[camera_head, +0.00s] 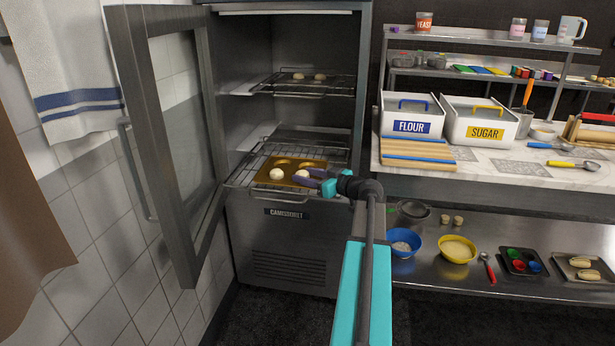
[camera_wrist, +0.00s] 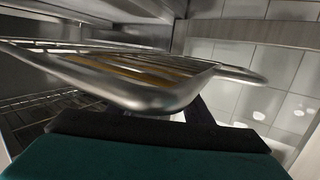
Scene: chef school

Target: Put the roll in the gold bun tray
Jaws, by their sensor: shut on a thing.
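The gold bun tray (camera_head: 283,163) lies on the pulled-out lower wire rack of the open cabinet. One pale round roll (camera_head: 276,174) rests at the tray's front left. My gripper (camera_head: 306,177) reaches in from the right, low over the tray's front right, shut on a second pale roll (camera_head: 301,174). The fingers partly hide this roll, and I cannot tell whether it touches the tray. In the wrist view the rack's thick front rail (camera_wrist: 150,95) crosses close before my gripper and hides most of what it holds. A strip of the gold tray (camera_wrist: 150,68) shows behind it.
The cabinet door (camera_head: 155,130) stands open to the left. An upper rack (camera_head: 310,86) holds two more pale pieces. A counter (camera_head: 480,170) with flour (camera_head: 411,120) and sugar (camera_head: 480,122) bins stands to the right. Bowls and small trays sit on its lower shelf (camera_head: 430,285).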

